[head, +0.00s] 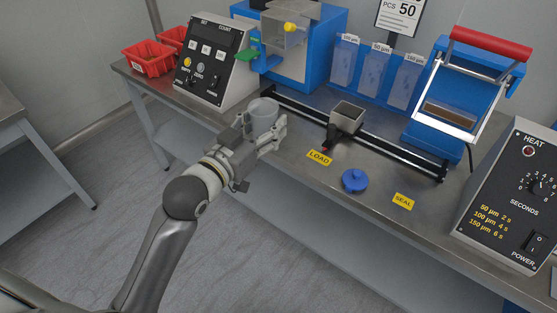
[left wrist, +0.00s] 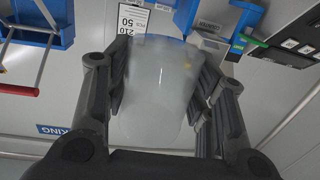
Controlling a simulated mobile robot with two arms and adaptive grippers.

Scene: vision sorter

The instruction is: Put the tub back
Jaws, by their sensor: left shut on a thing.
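A translucent whitish tub (head: 263,112) is held in my left gripper (head: 262,130) near the front edge of the bench, below the blue machine. In the left wrist view the tub (left wrist: 156,95) fills the space between the two dark fingers of the gripper (left wrist: 162,90), which touch its sides. I cannot tell whether the tub touches the bench or whether anything is in it. My right gripper is in neither view.
On the bench (head: 290,150) are a count box (head: 215,62), a black rail with a grey hopper (head: 346,117), a blue knobbed lid (head: 354,181), a sealer with a red handle (head: 455,95) and a heat box (head: 515,195). Red bins (head: 148,58) stand at the far left.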

